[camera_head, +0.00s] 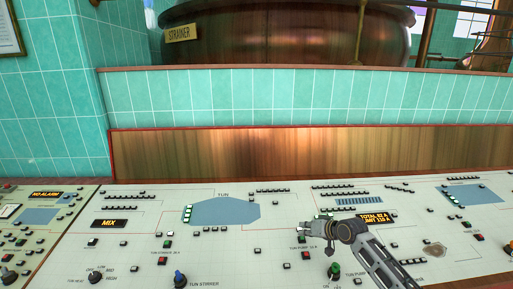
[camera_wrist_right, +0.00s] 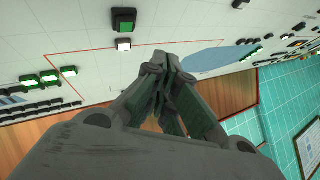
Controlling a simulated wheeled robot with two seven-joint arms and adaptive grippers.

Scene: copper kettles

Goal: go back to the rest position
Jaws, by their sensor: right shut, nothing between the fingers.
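My right gripper (camera_head: 306,229) is over the white control panel (camera_head: 130,255), right of the centre in the head view, with its arm coming in from the lower right. It points to the left and holds nothing. In the right wrist view its fingers (camera_wrist_right: 170,65) come together at the tips and are shut. A gap between the tips and the panel surface cannot be judged for certain. My left gripper is not in view.

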